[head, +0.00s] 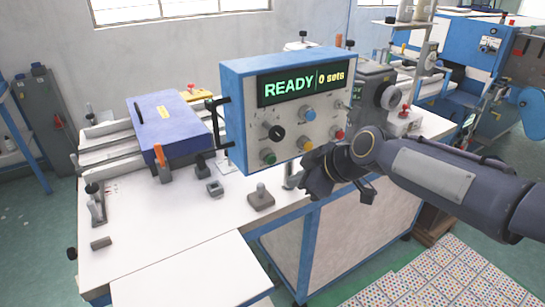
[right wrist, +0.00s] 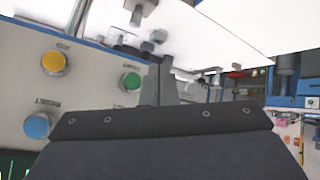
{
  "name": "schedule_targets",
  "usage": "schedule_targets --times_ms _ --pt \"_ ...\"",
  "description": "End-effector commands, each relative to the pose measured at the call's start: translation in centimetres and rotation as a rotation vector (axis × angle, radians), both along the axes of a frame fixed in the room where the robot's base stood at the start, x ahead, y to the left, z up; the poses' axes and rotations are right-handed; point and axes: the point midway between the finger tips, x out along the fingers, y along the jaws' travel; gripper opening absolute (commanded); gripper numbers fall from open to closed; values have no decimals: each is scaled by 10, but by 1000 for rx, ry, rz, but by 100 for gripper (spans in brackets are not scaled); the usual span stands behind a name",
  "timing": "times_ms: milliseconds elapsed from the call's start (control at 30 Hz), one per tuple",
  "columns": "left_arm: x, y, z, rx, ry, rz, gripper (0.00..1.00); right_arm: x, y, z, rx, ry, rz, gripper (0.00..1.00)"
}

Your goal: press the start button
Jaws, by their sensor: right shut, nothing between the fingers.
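The blue and white control box (head: 235,100) stands above the table and its screen reads "READY" and "0 sets". The green button (head: 269,157) is at the lower left of its panel. It also shows in the right wrist view (right wrist: 131,81), just left of the fingers; its label is too small to read surely. My right gripper (head: 308,180) is shut and empty, below and to the right of the green button, apart from it in the head view. The shut fingers (right wrist: 158,82) also show in the wrist view. My left gripper is not in view.
The panel also has a yellow button (head: 306,144), a blue button (head: 309,114), a red button (head: 339,134) and a black knob (head: 275,132). A grey knobbed block (head: 261,198) stands on the white table (head: 150,235). A blue case (head: 168,127) lies to the left.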

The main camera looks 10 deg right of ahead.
Motion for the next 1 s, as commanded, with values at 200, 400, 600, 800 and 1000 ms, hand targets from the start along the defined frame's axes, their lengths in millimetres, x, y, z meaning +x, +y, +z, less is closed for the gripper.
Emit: schedule_targets --times_ms 200,400,600,800,1000 --pt "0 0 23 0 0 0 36 30 12 3 1 4 2 0" --pt "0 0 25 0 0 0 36 48 18 1 1 1 1 0" --pt "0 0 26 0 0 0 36 54 20 0 1 1 0 0" --pt "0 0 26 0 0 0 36 54 20 0 1 0 -1 0" --pt "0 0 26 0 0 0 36 54 20 0 1 1 0 0"
